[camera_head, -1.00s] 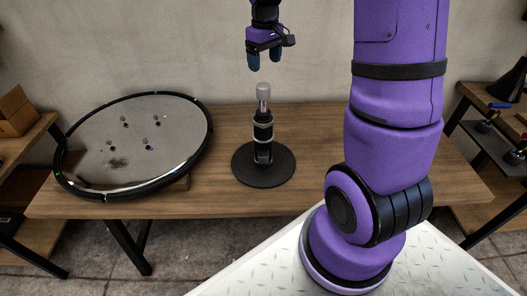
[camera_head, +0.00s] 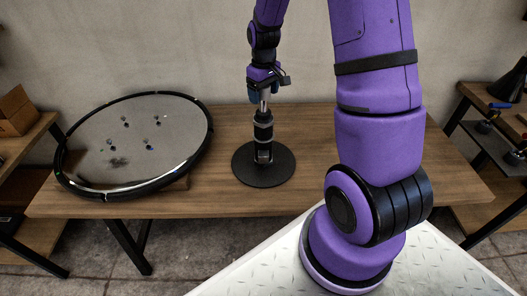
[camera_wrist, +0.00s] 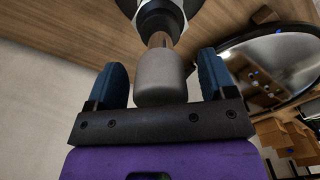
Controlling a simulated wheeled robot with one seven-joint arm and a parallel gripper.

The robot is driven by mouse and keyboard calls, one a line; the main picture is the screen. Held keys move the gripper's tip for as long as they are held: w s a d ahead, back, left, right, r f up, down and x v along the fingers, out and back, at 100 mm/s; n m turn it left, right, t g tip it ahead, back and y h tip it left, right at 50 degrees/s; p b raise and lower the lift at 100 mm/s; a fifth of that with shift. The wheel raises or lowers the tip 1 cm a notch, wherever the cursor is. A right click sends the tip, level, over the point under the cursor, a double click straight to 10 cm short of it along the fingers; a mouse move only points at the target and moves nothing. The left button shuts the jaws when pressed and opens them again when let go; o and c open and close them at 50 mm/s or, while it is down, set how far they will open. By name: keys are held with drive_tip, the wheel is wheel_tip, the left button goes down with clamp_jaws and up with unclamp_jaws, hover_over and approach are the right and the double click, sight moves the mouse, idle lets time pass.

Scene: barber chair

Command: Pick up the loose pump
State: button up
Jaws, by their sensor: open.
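The pump (camera_head: 263,132) stands upright on the table, a black column with grey bands on a round black base plate (camera_head: 262,178). Its top is a silver rod with a grey rounded cap. My gripper (camera_head: 264,92) is directly above it and lowered around its top, pointing down. In the wrist view the grey cap (camera_wrist: 161,78) sits between the two blue fingertips of my gripper (camera_wrist: 160,84), with a gap on both sides. The fingers are open. In the head view my gripper hides the cap.
A wooden table (camera_head: 330,150) carries the pump. A large round mirror-like disc with a black rim (camera_head: 72,183) lies to its left. Shelves with a cardboard box (camera_head: 15,110) are at far left, and more shelves at far right. The table right of the pump is clear.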

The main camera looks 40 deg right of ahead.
drive_tip(key=shift+f, duration=0.25)
clamp_jaws()
drive_tip(key=shift+w+r, duration=0.1)
drive_tip(key=shift+r, duration=0.05)
drive_tip(key=shift+r, duration=0.1)
